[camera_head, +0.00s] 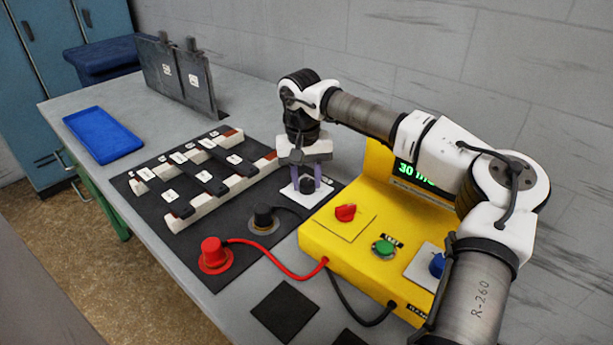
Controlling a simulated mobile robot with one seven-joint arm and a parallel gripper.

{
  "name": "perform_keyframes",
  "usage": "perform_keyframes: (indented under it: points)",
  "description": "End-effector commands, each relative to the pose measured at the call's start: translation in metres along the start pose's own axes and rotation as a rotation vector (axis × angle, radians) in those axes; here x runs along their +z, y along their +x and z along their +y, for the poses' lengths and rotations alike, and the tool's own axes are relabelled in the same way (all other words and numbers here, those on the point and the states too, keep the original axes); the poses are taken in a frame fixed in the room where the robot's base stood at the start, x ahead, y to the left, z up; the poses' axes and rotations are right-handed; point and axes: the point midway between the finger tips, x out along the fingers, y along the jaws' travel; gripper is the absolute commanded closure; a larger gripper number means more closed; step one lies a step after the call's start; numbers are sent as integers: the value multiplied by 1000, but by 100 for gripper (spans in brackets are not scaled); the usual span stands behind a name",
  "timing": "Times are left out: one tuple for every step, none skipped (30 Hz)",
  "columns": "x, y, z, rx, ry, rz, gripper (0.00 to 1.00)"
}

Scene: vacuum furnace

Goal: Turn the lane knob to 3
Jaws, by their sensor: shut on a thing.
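The black knob (307,186) sits on a small white plate (291,190) on the dark mat, just left of the yellow box. I take it to be the lane knob. My gripper (308,182) points down over it, with its purple-grey fingers shut on the knob from both sides. The fingers and wrist hide part of the knob and plate, so its pointer and any numbers cannot be read. A board of white and dark blocks (233,182) with small labels lies to the left on the mat.
The yellow box (341,247) carries a red knob (345,212), a green button (383,246), a blue knob (437,264) and a lit display (415,174). A red plug (214,253) and a black plug (263,217) have cables. A blue tray (103,135) lies at far left.

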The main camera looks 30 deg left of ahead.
Motion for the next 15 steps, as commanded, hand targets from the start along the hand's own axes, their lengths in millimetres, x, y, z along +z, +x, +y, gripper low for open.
perform_keyframes:
  points:
    - [0, -2, 0, 0, 32, -1, 89]
    - [0, -2, 0, 0, 55, -2, 89]
    - [0, -2, 0, 0, 87, -4, 89]
    - [0, -2, 0, 0, 111, -5, 89]
    - [-1, -2, 0, 0, 135, -7, 89]
    - [-1, -2, 0, 0, 168, -8, 89]
    - [-1, -2, 0, 0, 192, -10, 89]
    - [-1, -2, 0, 0, 217, -11, 89]
    - [-1, -2, 0, 0, 249, -13, 89]
    - [-1, -2, 0, 0, 272, -14, 89]
    - [-1, -1, 0, 1, 295, -15, 89]
    - [-1, -1, 0, 1, 324, -17, 89]
    - [-1, -1, 0, 1, 346, -18, 89]
    - [-1, -1, 0, 1, 367, -19, 89]
    - [-1, -1, 0, 1, 393, -20, 89]
